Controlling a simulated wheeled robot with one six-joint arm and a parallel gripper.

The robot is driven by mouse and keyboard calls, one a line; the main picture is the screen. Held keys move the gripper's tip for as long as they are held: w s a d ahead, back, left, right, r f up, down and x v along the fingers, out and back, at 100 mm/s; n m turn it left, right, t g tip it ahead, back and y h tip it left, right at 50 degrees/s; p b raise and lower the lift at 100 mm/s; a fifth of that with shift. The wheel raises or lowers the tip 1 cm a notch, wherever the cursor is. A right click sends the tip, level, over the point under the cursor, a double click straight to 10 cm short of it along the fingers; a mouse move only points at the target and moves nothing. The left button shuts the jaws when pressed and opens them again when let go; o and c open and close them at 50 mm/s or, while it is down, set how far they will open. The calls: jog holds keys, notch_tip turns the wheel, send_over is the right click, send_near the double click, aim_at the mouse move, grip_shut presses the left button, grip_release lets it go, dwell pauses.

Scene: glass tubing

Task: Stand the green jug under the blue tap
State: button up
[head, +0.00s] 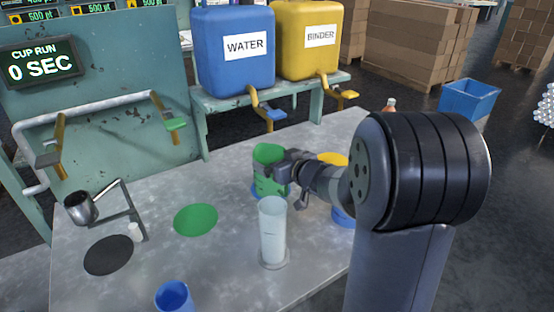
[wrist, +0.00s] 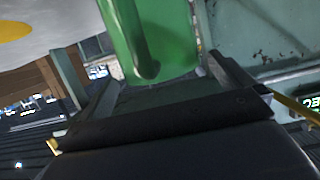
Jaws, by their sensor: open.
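The green jug (head: 268,155) stands upright on the table, in front of the blue tank's stand. A blue patch shows at its foot. The blue tap (head: 270,113) hangs from the blue WATER tank (head: 234,48), above and behind the jug in the head view. My gripper (head: 284,176) is at the jug's right side. In the wrist view the jug (wrist: 150,35) shows between the two spread fingers of my gripper (wrist: 163,78). Contact between fingers and jug cannot be made out. Part of the jug is hidden behind my gripper.
A clear measuring cylinder (head: 272,232) stands close in front of the jug. A yellow BINDER tank (head: 308,38) has a yellow tap (head: 346,94). A green disc (head: 196,219), black disc (head: 108,255) and blue cup (head: 175,297) are on the table. My arm hides part of the right side.

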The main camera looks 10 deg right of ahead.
jog(key=p+v, duration=0.2)
jog(key=v, duration=0.9)
jog(key=shift+s, duration=0.1)
dwell(1.0)
